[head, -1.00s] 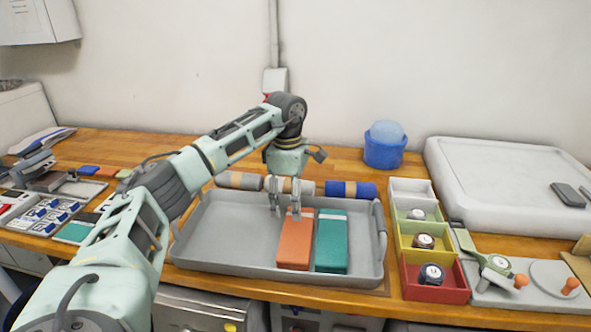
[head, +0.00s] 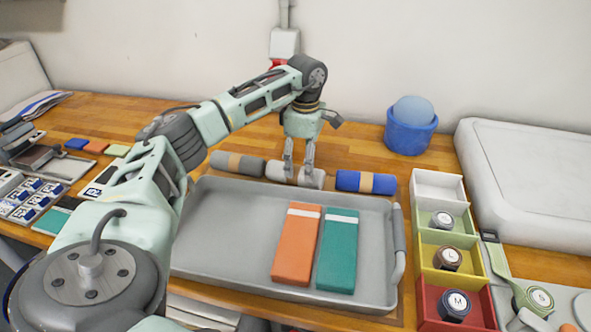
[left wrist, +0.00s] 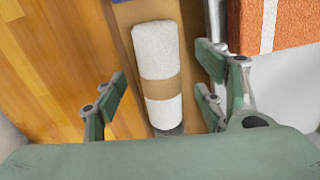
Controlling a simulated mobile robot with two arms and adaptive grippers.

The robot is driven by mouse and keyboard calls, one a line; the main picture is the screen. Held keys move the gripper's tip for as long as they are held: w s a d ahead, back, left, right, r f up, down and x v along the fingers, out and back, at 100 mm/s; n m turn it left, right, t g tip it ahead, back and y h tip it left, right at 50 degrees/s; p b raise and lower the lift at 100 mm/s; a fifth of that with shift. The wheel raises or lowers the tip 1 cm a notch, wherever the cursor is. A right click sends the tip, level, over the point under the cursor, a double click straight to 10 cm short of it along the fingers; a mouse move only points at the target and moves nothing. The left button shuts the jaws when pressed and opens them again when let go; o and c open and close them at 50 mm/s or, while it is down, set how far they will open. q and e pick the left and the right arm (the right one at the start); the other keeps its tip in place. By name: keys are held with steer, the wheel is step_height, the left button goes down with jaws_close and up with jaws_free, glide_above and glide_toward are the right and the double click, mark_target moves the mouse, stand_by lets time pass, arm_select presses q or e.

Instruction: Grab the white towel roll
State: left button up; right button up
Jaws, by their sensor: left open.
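The white towel roll (head: 315,181) lies behind the grey tray, in a row between a grey roll and a blue roll. It has a tan band. In the left wrist view the white towel roll (left wrist: 156,45) shows lengthwise, its lower end near the gripper's palm. My left gripper (head: 299,166) points down over this roll, and its fingers hide part of it in the head view. In the left wrist view the left gripper (left wrist: 163,88) is open, with a finger on either side of the roll and a clear gap on the left. My right gripper is not in view.
The grey roll (head: 238,164) and blue roll (head: 366,182) lie close on either side. The tray (head: 225,235) in front holds an orange pack (head: 296,250) and a teal pack (head: 338,255). A blue bucket (head: 409,135) stands behind right; bare wood lies behind the rolls.

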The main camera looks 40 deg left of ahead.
mark_target(303, 169)
arm_select(q)
step_height(303, 169, down, 4)
steer(key=shift+a+r+p, duration=0.1)
steer(key=shift+p, duration=0.4)
steer(key=shift+f, duration=0.3)
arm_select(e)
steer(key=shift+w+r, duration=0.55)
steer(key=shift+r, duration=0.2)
arm_select(q)
steer(key=shift+c, duration=0.4)
steer(key=c, duration=1.2)
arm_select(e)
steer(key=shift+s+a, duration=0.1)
arm_select(q)
steer(key=shift+r, duration=0.1)
